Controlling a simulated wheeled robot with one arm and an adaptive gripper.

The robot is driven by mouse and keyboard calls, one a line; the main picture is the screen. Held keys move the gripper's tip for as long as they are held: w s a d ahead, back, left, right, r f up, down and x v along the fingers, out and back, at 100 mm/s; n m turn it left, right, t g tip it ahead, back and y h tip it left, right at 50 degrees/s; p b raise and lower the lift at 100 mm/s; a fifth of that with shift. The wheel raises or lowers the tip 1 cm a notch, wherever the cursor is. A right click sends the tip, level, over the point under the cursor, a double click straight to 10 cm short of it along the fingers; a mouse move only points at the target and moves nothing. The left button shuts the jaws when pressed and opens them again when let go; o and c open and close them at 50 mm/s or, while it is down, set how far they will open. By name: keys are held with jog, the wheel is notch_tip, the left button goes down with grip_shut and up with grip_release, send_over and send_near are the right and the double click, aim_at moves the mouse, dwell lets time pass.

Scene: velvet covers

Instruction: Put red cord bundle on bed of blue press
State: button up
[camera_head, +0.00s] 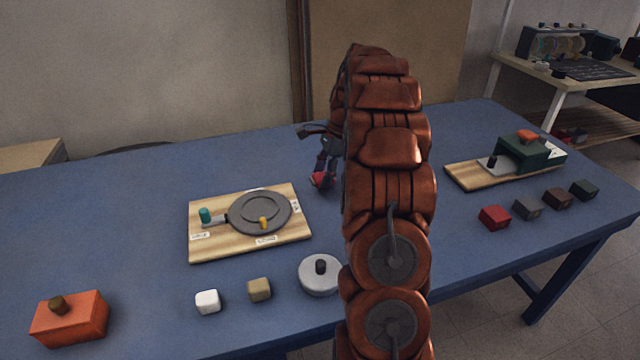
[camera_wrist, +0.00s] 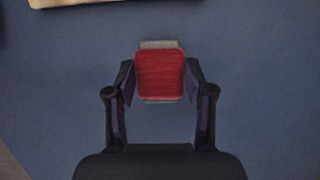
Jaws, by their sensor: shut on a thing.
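A red, ribbed, block-like bundle (camera_wrist: 160,75) is between my gripper's fingers (camera_wrist: 160,90) in the wrist view, with pale grey strips showing at its far and near edges. In the head view my gripper (camera_head: 325,163) points down behind my arm, with the red bundle (camera_head: 320,180) at its tips, right of the round-plate board; its height over the table is hard to tell. A dark green device (camera_head: 522,152) with an orange top stands on a wooden board (camera_head: 466,176) at the right. I see no clearly blue press; my arm may hide some of the table.
A wooden board (camera_head: 215,247) with a grey round plate (camera_head: 260,212) lies left of my gripper. A red block (camera_head: 495,217) and several dark blocks line the right. An orange box (camera_head: 70,319), small blocks and a lidded silver tin (camera_head: 320,283) stand in front.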

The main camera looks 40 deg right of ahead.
jog(key=shift+w+a, duration=0.2)
jog(key=shift+a, duration=0.15)
jog(key=shift+a+f, duration=0.2)
jog(key=shift+f, duration=1.65)
jog(key=shift+f, duration=0.1)
jog(key=o, duration=0.9)
jog(key=shift+o, duration=0.2)
jog(key=v, duration=1.1)
jog(key=shift+w, duration=0.1)
jog(key=shift+d+r, duration=0.2)
jog(key=shift+r, duration=0.4)
